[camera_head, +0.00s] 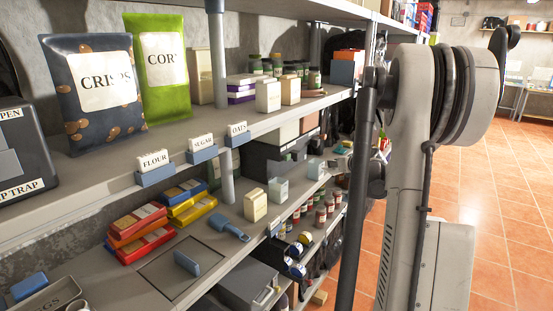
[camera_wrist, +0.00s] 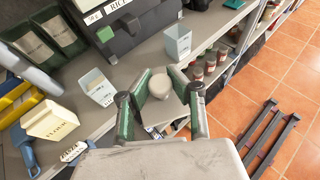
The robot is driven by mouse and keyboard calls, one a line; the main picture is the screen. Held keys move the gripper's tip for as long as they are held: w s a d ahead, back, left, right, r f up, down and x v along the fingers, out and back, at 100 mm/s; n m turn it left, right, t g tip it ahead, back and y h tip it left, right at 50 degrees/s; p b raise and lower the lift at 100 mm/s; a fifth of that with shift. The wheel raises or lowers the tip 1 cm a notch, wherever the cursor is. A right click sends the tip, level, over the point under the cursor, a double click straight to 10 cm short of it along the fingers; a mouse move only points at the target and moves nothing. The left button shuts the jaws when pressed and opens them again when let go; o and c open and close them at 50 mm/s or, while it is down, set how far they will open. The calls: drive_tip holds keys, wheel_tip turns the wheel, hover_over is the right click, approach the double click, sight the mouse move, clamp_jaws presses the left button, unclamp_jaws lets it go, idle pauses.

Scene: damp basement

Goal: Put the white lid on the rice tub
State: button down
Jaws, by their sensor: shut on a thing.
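My gripper (camera_wrist: 160,92) has its two green-sided fingers closed around a pale round piece (camera_wrist: 160,81), apparently part of the white lid. A pale flat surface shows under it, and I cannot tell whether it belongs to the lid. The held piece is in front of the shelf edge. A RICE label (camera_wrist: 118,5) shows on a dark box at the top of the wrist view, up and left of my gripper. I cannot tell which container is the rice tub. In the head view my gripper (camera_head: 343,149) is small and partly hidden.
Two pale open tubs (camera_wrist: 98,87) (camera_wrist: 178,43) stand near the shelf edge, on either side of my gripper. A cream box (camera_wrist: 55,121) and a blue scoop (camera_wrist: 24,147) are at left. Red-labelled jars (camera_head: 322,212) crowd the shelf below. Open tiled floor (camera_wrist: 240,100) lies right.

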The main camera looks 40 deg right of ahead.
drive_tip(key=w+a+f+n+y, duration=0.2)
drive_tip(key=w+a, duration=0.4)
drive_tip(key=w, duration=0.3)
drive_tip(key=w+a+f+n+y, duration=0.3)
drive_tip(key=w+a, duration=0.3)
drive_tip(key=w, duration=0.2)
drive_tip(key=shift+w+a+f+t+y+p, duration=0.35)
drive_tip(key=shift+w+f+t+y, duration=0.05)
drive_tip(key=shift+f, duration=0.5)
drive_tip(key=shift+f+b, duration=0.25)
drive_tip(key=shift+b, duration=0.25)
drive_tip(key=c, duration=1.6)
unclamp_jaws()
drive_tip(key=shift+o, duration=0.2)
drive_tip(key=shift+s, duration=0.15)
drive_tip(key=v, duration=1.1)
drive_tip(key=shift+s+r, duration=0.15)
drive_tip(key=shift+s, duration=0.25)
